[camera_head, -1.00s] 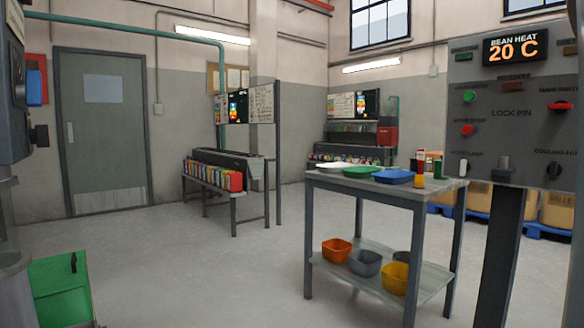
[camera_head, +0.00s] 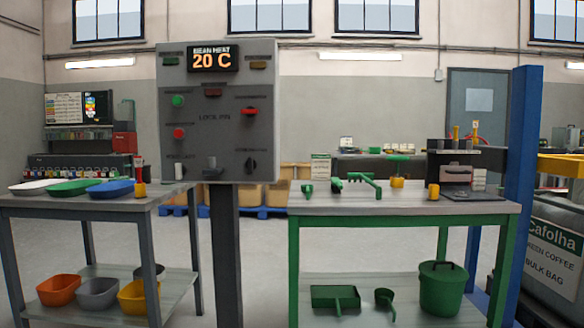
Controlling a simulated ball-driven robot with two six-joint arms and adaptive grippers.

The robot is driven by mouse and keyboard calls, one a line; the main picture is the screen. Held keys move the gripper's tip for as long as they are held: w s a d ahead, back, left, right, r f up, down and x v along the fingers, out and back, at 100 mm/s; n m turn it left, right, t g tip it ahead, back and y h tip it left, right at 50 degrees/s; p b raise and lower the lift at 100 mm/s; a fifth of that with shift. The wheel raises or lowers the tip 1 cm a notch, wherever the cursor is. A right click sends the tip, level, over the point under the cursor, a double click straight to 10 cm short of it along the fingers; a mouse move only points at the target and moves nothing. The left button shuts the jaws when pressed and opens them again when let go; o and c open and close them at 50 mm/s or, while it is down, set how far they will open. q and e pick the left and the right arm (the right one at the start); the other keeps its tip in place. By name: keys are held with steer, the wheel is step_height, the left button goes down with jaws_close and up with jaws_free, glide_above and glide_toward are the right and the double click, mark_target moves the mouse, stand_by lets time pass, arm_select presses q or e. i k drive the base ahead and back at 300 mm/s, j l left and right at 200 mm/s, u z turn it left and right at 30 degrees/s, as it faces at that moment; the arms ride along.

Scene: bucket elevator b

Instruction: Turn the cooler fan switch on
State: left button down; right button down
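The grey control panel (camera_head: 212,130) stands on a dark post left of the middle of the head view. Its display (camera_head: 213,59) reads BEAN HEAT 20 C. The black rotary knob (camera_head: 251,165) at its lower right sits under a small label that I cannot read clearly now. The panel also carries a green button (camera_head: 178,101), a red button (camera_head: 179,133), a red knob (camera_head: 249,111) and a grey lever or pin (camera_head: 211,166) at the bottom. Neither of my grippers shows in the view.
A grey table (camera_head: 120,206) with coloured trays stands left of the panel. A green-framed table (camera_head: 440,208) with green tools and a small machine stands right of it. A blue post (camera_head: 514,190) rises at the right. Open floor (camera_head: 262,245) lies between the tables.

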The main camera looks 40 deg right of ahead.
mark_target(251, 164)
steer(key=z, duration=1.05)
steer(key=i+j, duration=0.85)
steer(key=i, duration=0.1)
